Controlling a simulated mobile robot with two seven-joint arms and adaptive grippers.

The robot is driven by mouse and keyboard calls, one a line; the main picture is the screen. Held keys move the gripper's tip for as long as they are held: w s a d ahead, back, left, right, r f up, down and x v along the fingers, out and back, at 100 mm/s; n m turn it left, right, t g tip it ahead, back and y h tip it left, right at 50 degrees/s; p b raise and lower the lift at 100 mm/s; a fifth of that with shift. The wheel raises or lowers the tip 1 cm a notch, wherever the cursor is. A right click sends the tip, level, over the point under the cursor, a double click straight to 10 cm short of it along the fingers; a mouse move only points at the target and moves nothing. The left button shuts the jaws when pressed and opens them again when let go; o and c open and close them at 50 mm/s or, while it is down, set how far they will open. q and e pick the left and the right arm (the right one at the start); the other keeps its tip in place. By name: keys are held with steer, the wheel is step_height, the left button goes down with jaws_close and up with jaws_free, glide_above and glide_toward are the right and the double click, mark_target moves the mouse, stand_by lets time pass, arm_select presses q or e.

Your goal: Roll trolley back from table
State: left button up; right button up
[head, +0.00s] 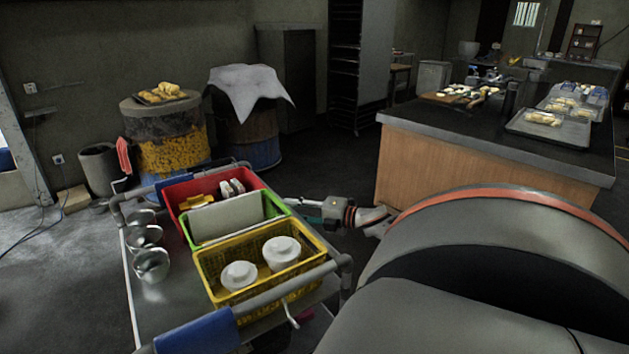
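The trolley (170,318) stands at the lower left, with grey rails and blue grips at its ends. It bears a red crate (180,190), a green crate (237,237) and a yellow basket (210,272). The table (450,160) has a dark top and a wooden side and stands at the right, with floor visible between it and the trolley. An arm of mine reaches in from the right, and its gripper (299,203) is beside the trolley's right side. Its fingers are too small to read, and contact with the trolley is unclear. My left gripper is not seen.
Drums (170,140) and a grey bin (100,168) stand behind the trolley by the wall. A tall rack (345,65) stands further back. Open floor (70,255) lies left of the trolley. My own large arm link covers the lower right.

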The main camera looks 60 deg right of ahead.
steer(key=s+d+r, duration=0.1)
steer(key=s, duration=0.9)
steer(key=shift+d+r, duration=0.15)
steer(key=shift+d, duration=0.15)
steer(key=shift+s, duration=0.15)
